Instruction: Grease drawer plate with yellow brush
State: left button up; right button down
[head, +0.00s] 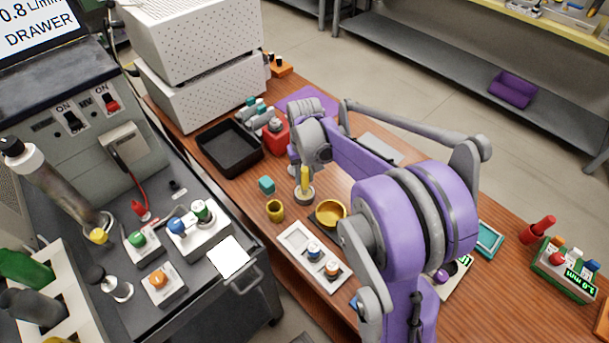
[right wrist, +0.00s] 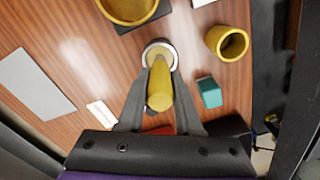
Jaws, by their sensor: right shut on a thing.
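The yellow brush (head: 304,180) is upright over the wooden table, its lower end at a round grey-white holder (head: 303,196); whether it sits in or just above it I cannot tell. My right gripper (head: 303,170) is shut on the brush from above. In the right wrist view the brush's yellow handle (right wrist: 160,92) lies between the two dark fingers, with the round holder rim (right wrist: 158,46) beyond it. A white square plate (head: 233,257) lies on the dark cart top at lower left, beside a handle; I cannot tell for sure that it is the drawer plate. My left gripper is not in view.
A gold bowl (head: 330,214), a yellow cup (head: 275,211) and a teal block (head: 266,185) stand close to the brush. A white tray (head: 296,239) with small parts lies in front. A black bin (head: 229,165) and white perforated boxes (head: 213,92) stand behind.

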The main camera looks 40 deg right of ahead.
jog(key=shift+r, duration=0.1)
dwell(0.3)
jog(key=shift+r+p, duration=2.2)
jog(key=shift+r, duration=1.25)
jog(key=shift+f, duration=0.1)
